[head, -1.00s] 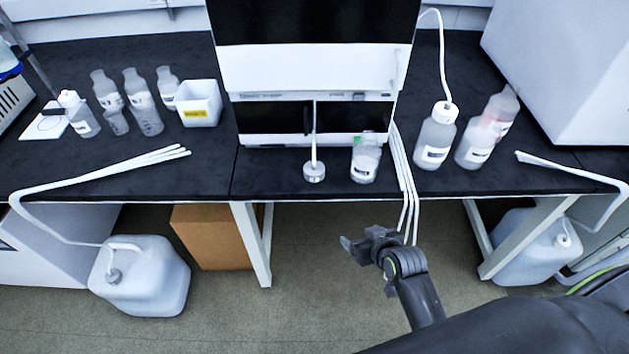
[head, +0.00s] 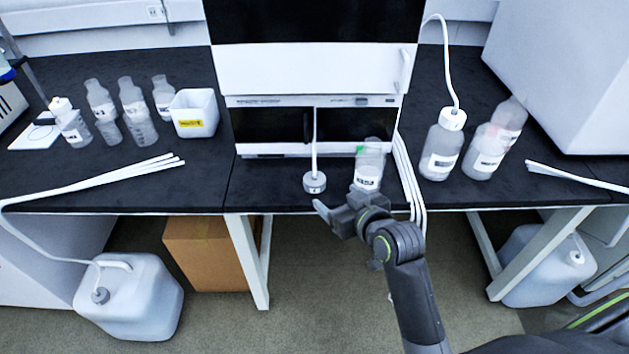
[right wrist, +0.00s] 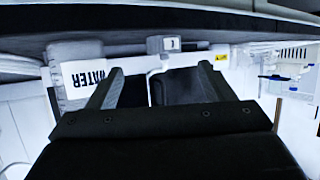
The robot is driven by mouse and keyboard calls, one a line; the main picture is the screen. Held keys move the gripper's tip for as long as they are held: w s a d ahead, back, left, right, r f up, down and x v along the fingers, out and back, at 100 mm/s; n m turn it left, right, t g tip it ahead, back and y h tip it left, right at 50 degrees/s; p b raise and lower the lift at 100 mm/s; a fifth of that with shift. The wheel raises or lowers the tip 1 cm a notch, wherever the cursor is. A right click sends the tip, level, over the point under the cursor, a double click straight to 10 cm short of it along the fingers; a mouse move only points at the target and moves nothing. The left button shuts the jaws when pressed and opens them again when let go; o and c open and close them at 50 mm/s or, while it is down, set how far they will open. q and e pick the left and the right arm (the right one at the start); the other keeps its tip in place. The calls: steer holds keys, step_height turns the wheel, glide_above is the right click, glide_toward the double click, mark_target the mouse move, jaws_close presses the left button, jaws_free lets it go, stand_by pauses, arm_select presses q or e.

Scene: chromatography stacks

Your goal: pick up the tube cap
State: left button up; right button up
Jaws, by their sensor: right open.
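The tube cap (head: 315,182) is a small pale round cap at the lower end of a white tube, near the front edge of the black bench. In the right wrist view it shows as a small pale block (right wrist: 162,44) beyond the fingertips, between them in the picture. My right gripper (head: 328,211) is just in front of the bench edge, short of the cap and apart from it. In the right wrist view its two fingers (right wrist: 160,76) are spread with nothing between them. My left gripper is not in view.
A clear bottle (head: 367,170) stands close right of the cap; its WATER label (right wrist: 88,78) shows in the wrist view. White tubes (head: 409,180) hang over the bench edge at right. The instrument stack (head: 315,70) stands behind. Bare bench lies left of the cap.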

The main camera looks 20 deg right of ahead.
mark_target(320, 185)
steer(key=x, duration=0.4)
steer(key=shift+w, duration=0.1)
steer(key=shift+a+x, duration=0.15)
steer(key=shift+x, duration=1.15)
steer(key=shift+a+x, duration=0.15)
steer(key=shift+x, duration=1.2)
steer(key=shift+r, duration=0.15)
steer(key=shift+c, duration=0.4)
steer(key=c, duration=1)
